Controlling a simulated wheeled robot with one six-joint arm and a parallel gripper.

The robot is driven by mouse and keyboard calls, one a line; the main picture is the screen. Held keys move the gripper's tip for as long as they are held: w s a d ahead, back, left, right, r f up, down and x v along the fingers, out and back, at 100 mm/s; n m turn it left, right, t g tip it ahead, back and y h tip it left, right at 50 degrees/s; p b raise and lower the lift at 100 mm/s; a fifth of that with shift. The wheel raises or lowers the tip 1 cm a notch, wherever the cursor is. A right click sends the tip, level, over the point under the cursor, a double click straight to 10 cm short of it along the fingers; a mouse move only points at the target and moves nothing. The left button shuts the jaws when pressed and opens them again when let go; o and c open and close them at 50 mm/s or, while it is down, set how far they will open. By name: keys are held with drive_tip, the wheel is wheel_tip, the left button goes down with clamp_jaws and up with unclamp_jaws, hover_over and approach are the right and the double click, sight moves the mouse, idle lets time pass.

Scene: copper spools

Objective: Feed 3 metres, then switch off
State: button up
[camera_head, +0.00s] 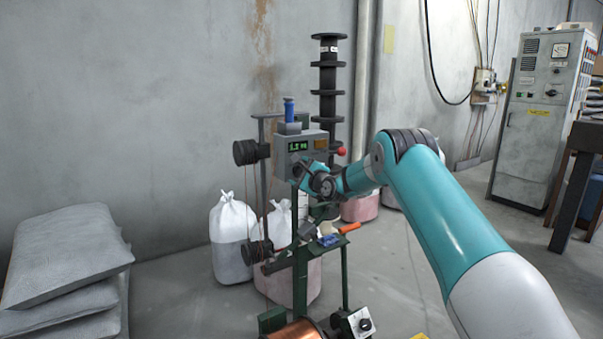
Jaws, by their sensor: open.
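A grey counter box (299,150) with a lit green display (298,146) sits high on the winding stand (301,272); its small digits are hard to read surely. A red ball knob (341,151) sticks out at the box's right. A copper spool (296,333) lies low on the stand, cut off by the bottom edge. Beside it is a pale control box (355,322) with a black knob. My gripper (300,180) is open just below the counter box, partly hidden by my wrist. Whether it touches the box cannot be told.
Black spools are stacked on a post (328,80) behind. White sacks (232,235) stand behind the stand, and grey sacks (65,265) are piled at left. An orange-handled tool (347,228) lies on the stand's shelf. A grey cabinet (540,120) stands at right; floor between is clear.

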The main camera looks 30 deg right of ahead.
drive_tip(key=c, duration=0.9)
drive_tip(key=shift+c, duration=0.2)
drive_tip(key=shift+n+b, duration=0.3)
drive_tip(key=shift+f+n+b, duration=0.15)
drive_tip(key=shift+n+b, duration=1.25)
drive_tip(key=shift+n, duration=0.85)
drive_tip(key=shift+f+n+b, duration=0.15)
drive_tip(key=shift+n+b, duration=1.2)
drive_tip(key=shift+n, duration=0.85)
drive_tip(key=shift+f+n+b, duration=0.15)
drive_tip(key=shift+n+b, duration=1.25)
drive_tip(key=shift+n, duration=0.85)
